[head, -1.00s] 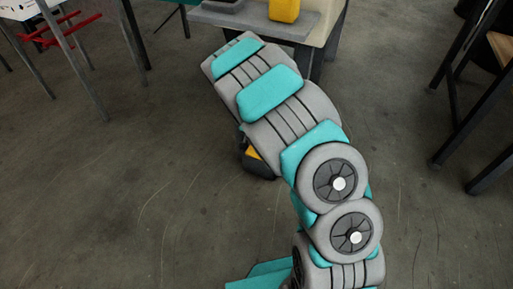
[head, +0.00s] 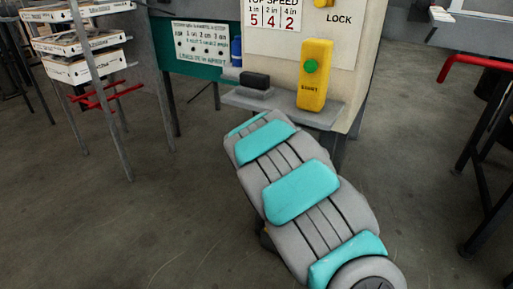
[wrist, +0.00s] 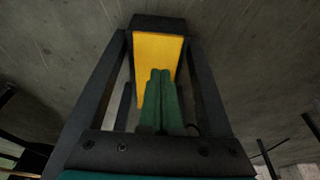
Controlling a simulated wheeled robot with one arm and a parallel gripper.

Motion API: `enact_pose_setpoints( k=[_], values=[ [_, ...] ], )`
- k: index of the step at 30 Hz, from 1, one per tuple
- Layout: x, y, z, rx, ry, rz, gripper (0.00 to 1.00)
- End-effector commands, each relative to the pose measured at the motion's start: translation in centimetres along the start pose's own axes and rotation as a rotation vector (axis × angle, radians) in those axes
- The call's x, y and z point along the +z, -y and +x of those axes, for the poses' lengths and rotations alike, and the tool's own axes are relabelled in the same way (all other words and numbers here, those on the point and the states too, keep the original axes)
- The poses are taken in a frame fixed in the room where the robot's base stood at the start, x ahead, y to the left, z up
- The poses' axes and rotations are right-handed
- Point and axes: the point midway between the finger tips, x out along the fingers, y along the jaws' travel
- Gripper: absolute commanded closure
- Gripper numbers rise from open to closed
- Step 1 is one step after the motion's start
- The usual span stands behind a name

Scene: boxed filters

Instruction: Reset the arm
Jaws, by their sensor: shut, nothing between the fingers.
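My arm reaches forward over the floor in the head view, with its grey and teal links filling the lower middle. In the wrist view my gripper (wrist: 160,74) shows its two green fingers side by side, shut with nothing between them. A dark frame and a yellow panel surround them. In the head view the gripper is almost wholly hidden behind the arm links. The wrist view shows bare concrete floor beyond the fingers.
A pale machine's grey shelf (head: 243,101) stands just beyond the arm, bearing a yellow box with a green button (head: 313,78) and a black block (head: 255,80). White boxes (head: 83,68) sit on a rack at left. A dark table frame (head: 490,135) stands at right.

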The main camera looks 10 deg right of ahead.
Motion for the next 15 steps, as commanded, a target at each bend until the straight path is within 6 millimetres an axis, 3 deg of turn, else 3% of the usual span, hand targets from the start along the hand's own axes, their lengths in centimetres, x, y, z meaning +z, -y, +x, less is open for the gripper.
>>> enact_pose_setpoints(
  k=[5, 15],
  values=[
    [0.0, -1.0, -1.6, 0.008, 0.009, -0.010, 1.00],
    [2.6, -7.8, -11.1, 0.040, 0.103, -0.100, 1.00]
  ],
)
